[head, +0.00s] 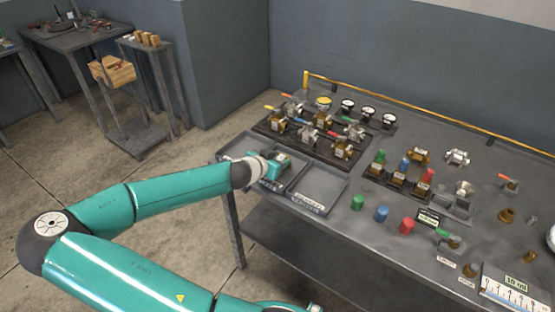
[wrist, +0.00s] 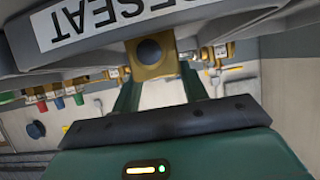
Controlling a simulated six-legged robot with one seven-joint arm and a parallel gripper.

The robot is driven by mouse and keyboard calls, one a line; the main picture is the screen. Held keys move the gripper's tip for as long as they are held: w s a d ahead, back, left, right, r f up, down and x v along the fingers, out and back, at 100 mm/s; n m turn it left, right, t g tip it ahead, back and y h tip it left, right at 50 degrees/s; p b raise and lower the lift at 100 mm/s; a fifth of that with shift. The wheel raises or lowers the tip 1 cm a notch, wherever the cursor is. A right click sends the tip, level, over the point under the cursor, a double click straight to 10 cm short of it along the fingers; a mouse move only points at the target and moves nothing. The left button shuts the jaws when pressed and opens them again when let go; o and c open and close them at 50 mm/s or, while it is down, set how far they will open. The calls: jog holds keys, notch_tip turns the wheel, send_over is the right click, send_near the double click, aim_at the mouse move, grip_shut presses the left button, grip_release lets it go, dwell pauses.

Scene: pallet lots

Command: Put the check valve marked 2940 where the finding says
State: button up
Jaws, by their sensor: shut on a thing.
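My gripper (head: 276,166) is low over the left grey tray (head: 232,147) at the table's left front edge. In the wrist view its green fingers (wrist: 158,82) are shut on a brass valve body (wrist: 152,72) with a round dark bore. No 2940 mark is readable on it, and in the head view the gripper mostly hides it. A label ending in "ESEAT" (wrist: 120,22) shows on a grey edge close to the held body. A second grey tray (head: 322,207) lies to the right, with a label too small to read.
A dark rack (head: 262,128) of several brass and steel valves stands behind the trays, with gauges (head: 368,112) beyond. A stand (head: 376,184) holds three brass valves with coloured tops. Green (head: 357,202), blue (head: 381,213) and red (head: 406,226) caps stand in front. The right tray looks empty.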

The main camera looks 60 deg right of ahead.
jog(key=o, duration=1.3)
jog(key=shift+f, duration=0.1)
jog(key=shift+c, duration=0.2)
jog(key=shift+a+r, duration=0.15)
jog(key=shift+r, duration=0.05)
jog(key=v, duration=1.1)
jog(key=shift+a, duration=0.35)
